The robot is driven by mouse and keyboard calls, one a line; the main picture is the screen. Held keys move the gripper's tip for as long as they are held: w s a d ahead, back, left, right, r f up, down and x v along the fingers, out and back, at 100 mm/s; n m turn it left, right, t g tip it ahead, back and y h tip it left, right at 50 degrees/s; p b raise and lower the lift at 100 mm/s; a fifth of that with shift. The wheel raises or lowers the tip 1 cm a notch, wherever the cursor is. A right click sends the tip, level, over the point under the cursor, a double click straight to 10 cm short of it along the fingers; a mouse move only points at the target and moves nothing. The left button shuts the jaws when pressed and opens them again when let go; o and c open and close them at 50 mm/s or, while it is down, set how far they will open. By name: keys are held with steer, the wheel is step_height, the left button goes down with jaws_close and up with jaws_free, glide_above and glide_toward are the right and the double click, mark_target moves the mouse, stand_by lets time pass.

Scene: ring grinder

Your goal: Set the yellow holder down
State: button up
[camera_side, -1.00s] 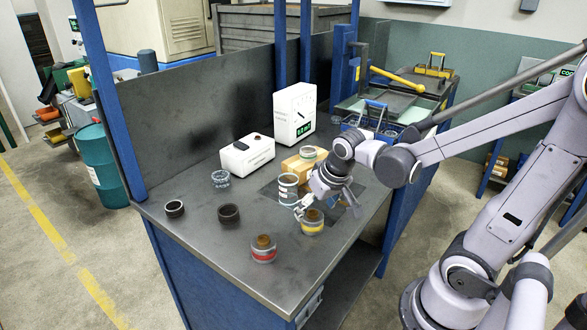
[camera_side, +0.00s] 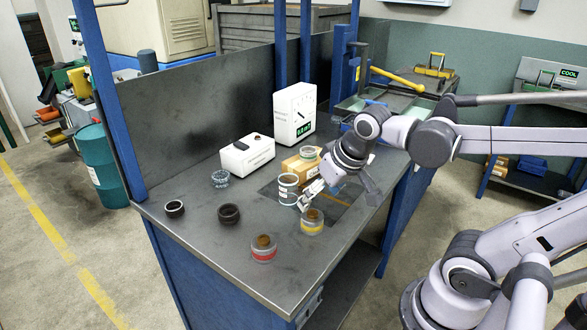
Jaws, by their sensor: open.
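The yellow holder (camera_side: 312,222) is a short grey cylinder with a yellow band and a brown top. It stands upright on the dark metal bench (camera_side: 200,250), near the right front edge. My gripper (camera_side: 306,200) is open and just above and behind the holder, close to a white-and-clear cylinder. It looks apart from the yellow holder, though the small gap is hard to judge. A similar holder with a red band (camera_side: 264,248) stands to the front left.
The white-and-clear cylinder (camera_side: 288,189) stands close left of my gripper. Two black rings (camera_side: 229,214) (camera_side: 174,209) and a clear ring (camera_side: 220,179) lie further left. A cardboard box (camera_side: 300,165), a white device (camera_side: 247,155) and a gauge (camera_side: 294,115) stand behind.

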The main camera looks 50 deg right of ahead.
steer(key=a+n+t, duration=0.1)
steer(key=a, duration=0.1)
steer(key=a+n+t+y, duration=0.1)
steer(key=a+n, duration=0.1)
steer(key=shift+s+f, duration=0.1)
steer(key=shift+s, duration=0.1)
stand_by(1.1)
